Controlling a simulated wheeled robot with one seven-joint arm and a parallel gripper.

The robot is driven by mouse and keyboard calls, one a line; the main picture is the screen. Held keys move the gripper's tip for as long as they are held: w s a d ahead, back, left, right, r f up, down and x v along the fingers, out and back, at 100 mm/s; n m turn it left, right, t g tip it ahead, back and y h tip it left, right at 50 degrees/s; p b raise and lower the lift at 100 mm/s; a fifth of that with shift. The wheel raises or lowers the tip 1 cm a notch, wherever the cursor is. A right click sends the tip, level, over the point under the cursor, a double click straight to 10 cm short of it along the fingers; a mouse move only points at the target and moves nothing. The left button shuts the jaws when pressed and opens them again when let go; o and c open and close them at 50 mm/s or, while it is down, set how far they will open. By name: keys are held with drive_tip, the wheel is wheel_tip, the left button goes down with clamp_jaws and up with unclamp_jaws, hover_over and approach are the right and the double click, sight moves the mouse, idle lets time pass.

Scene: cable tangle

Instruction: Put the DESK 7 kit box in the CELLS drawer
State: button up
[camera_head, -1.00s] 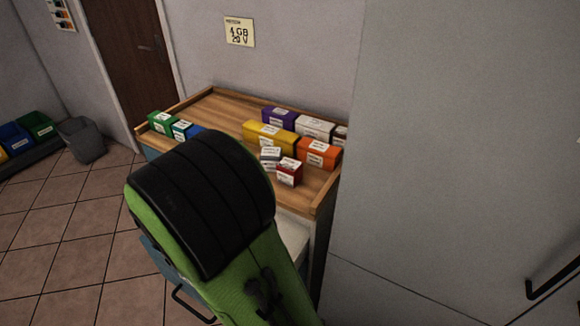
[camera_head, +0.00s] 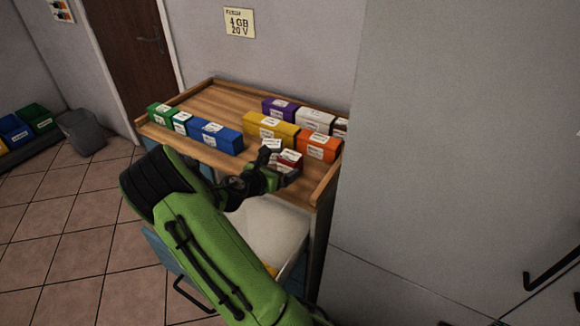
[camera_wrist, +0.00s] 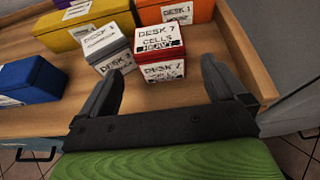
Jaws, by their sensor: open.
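The DESK 7 kit box (camera_wrist: 159,50) is a red box with a white lid label reading DESK 7 CELLS HEAVY. It sits on the wooden top (camera_head: 222,101) near the front right, and shows small in the head view (camera_head: 289,160). My gripper (camera_wrist: 165,85) is open and empty, its fingers pointing at the box from the front, with the box ahead between them. A grey box (camera_wrist: 106,46) with a white label stands close to its left. An open drawer (camera_head: 273,228) with a pale interior is below the top, partly hidden by my arm; I cannot read its label.
Yellow (camera_head: 270,132) and orange (camera_head: 318,147) boxes stand behind the red one; purple (camera_head: 279,108) and white (camera_head: 315,120) are farther back. A blue box (camera_head: 215,138) is to the left. A raised rim (camera_head: 328,178) edges the right side.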

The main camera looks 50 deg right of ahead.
sight(285, 165)
drive_tip(key=b+x, duration=0.1)
drive_tip(key=x, duration=0.3)
drive_tip(key=shift+d+f, duration=0.15)
drive_tip(key=shift+d, duration=0.05)
drive_tip(key=shift+a, duration=0.1)
drive_tip(key=shift+c, duration=0.7)
drive_tip(key=c, duration=1.2)
wheel_tip(285, 165, up, 18)
drive_tip(key=p, duration=0.6)
